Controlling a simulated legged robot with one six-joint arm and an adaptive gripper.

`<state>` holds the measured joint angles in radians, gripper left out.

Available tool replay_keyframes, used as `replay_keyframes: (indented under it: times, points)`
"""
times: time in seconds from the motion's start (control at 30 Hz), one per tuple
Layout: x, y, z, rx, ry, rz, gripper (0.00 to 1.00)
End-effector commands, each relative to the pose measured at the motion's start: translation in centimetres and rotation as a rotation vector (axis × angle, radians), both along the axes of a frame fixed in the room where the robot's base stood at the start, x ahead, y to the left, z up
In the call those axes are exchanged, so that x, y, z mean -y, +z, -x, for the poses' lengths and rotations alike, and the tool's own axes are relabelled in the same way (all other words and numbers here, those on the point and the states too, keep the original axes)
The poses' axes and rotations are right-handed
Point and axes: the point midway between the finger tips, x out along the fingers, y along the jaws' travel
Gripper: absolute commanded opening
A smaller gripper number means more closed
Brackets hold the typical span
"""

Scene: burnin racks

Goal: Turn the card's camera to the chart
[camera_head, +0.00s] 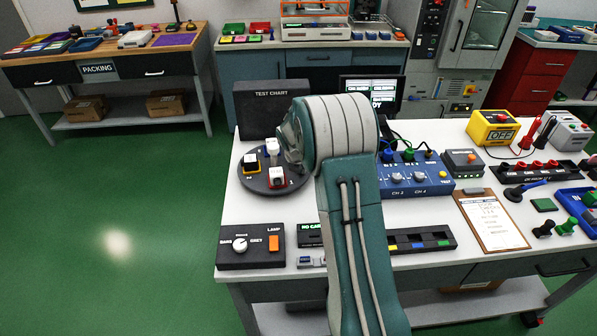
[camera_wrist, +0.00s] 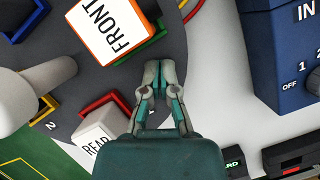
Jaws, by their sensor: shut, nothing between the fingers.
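A dark grey round turntable (camera_head: 262,187) sits on the white bench and carries coloured sockets. In the wrist view a white block marked FRONT (camera_wrist: 107,28), with orange edges, sits by a green socket. A white block marked REAR (camera_wrist: 100,132) sits at a red socket (camera_wrist: 92,106). A pale rounded post (camera_wrist: 35,82) rises from the turntable. The black TEST CHART panel (camera_head: 272,104) stands behind the turntable.
A small display (camera_head: 310,235) shows green text, partly hidden, beginning "NO CAR". A knob and lamp-switch box (camera_head: 251,246) is at front left. A blue channel box (camera_head: 415,172), clipboard (camera_head: 492,220) and yellow OFF box (camera_head: 494,130) stand to the right. A monitor is behind my arm.

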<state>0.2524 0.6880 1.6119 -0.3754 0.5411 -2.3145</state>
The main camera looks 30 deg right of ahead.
Motion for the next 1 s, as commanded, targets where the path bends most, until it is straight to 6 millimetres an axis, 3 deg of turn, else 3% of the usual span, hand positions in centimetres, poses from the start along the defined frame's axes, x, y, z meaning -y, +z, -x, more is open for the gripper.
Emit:
replay_keyframes:
  times: [0.27, 0.7, 1.0]
  points:
    - [-0.3, 1.1, 0.2, 0.003, 0.001, 0.0, 0.0]
    - [-2.4, 9.1, 2.4, 0.003, 0.001, 0.0, 0.0]
    - [-3.0, 11.0, 3.0, -0.002, 0.001, -0.001, 0.0]
